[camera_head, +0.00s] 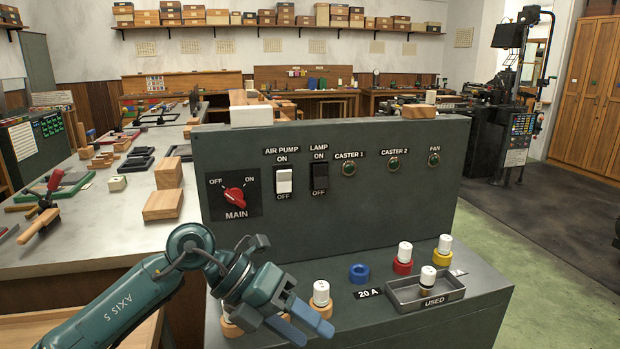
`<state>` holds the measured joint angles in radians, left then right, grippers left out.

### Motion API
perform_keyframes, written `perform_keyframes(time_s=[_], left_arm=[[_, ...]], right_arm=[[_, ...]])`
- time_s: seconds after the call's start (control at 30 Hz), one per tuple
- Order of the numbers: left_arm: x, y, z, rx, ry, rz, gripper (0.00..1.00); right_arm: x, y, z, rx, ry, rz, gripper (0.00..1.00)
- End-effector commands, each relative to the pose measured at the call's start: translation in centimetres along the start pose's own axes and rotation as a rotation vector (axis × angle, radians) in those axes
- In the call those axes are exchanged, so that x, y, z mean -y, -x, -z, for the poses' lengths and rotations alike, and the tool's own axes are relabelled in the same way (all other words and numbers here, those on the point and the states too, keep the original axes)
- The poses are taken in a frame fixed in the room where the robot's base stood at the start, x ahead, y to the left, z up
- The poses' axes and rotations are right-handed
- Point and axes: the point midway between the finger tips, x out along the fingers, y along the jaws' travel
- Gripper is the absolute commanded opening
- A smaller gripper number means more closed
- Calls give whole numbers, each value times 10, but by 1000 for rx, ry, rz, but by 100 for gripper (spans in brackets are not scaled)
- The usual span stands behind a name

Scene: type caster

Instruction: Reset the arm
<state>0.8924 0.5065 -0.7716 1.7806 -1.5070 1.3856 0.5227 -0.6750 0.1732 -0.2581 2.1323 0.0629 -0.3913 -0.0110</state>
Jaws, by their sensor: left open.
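My left arm (125,300), dark teal and marked "AXIS 5", reaches in from the lower left. My left gripper (308,333) is open and points down to the right over the shelf of the green control panel (340,190). Its blue-padded fingers are in front of a white fuse cap (321,291) in an orange socket. I cannot tell whether they touch it. Nothing is seen between the fingers. The gripper partly hides another orange socket (231,328) at the left. My right gripper is not in view.
The panel carries a red MAIN switch (234,196) and two rocker switches. A blue ring (359,273), white caps in red (403,266) and yellow (441,258) sockets, and a USED tray (400,302) holding a white cap stand on its shelf. A cluttered bench (110,225) lies left.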

Motion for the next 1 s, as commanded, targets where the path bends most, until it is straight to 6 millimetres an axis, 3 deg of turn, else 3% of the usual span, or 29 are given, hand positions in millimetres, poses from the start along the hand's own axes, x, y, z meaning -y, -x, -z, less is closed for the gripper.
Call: perform_keyframes(time_s=[0.03, 0.1, 0.2, 0.33, 0.47, 0.57, 0.7, 0.8, 0.9, 1.0], left_arm=[[21, -14, 9, 14, 40, 175, 53], [48, -23, 13, 67, 111, 410, 53], [72, -19, 12, 178, 265, 715, 53], [67, 1, 2, 374, 552, 1036, 53], [20, 16, 0, 605, 926, 1248, 53], [-36, 15, 17, 787, 1263, 1322, 53], [-117, -8, 77, 1003, 1767, 1289, 53], [-154, -30, 129, 1093, 2062, 1203, 53], [-173, -48, 173, 1137, 2278, 1110, 53], [-181, -60, 204, 1154, 2415, 1040, 53]], right_arm=[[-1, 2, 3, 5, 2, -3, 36], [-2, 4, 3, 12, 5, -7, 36], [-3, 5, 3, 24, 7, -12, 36], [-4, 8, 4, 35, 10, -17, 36], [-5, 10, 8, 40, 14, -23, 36], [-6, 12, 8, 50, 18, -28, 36], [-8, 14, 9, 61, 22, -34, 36], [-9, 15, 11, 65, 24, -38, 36], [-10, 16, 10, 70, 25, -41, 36], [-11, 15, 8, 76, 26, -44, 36]])
